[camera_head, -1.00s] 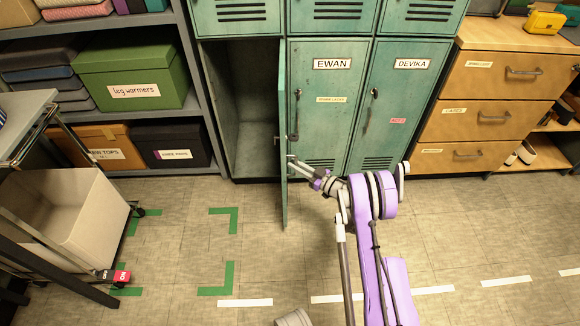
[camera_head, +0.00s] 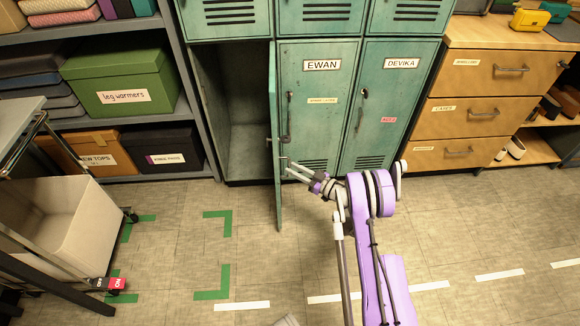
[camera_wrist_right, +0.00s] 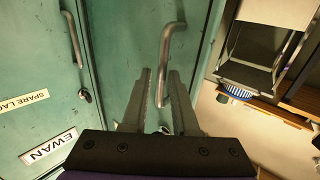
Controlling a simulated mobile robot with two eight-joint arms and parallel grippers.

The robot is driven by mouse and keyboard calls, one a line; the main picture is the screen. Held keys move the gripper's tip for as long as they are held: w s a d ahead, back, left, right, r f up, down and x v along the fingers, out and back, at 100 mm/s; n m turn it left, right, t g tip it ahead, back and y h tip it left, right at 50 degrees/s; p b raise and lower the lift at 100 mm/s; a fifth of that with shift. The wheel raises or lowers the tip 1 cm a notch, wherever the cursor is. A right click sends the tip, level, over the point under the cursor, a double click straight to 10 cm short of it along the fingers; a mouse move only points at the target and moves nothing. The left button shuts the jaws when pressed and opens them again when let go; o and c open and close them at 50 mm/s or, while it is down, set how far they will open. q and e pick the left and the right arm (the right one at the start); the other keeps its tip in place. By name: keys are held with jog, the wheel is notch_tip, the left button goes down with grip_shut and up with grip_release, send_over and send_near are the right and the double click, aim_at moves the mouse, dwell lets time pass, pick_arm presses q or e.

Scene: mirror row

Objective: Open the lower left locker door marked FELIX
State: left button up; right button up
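The lower left locker door (camera_head: 275,150) stands swung wide open, seen nearly edge-on in the head view, with its dark empty-looking compartment (camera_head: 238,110) behind to the left. Its FELIX label is not visible. My right gripper (camera_head: 284,163) is at the door's right-hand face, low on the panel. In the right wrist view the door's bar handle (camera_wrist_right: 169,50) runs down between the two fingers of my right gripper (camera_wrist_right: 161,75). The fingers are apart, with a gap visible beside the bar. My left gripper is not in view.
The closed EWAN (camera_head: 322,110) and DEVIKA (camera_head: 385,110) doors are just to the right. A wooden drawer cabinet (camera_head: 480,110) stands farther right. A cart with a cream bin (camera_head: 70,220) is at the left. Floor in front of the lockers is clear, with green corner marks (camera_head: 228,222).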

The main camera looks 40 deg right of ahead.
jog(key=p+v, duration=0.1)
jog(key=v, duration=0.7)
jog(key=shift+s, duration=0.15)
jog(key=shift+d, duration=0.1)
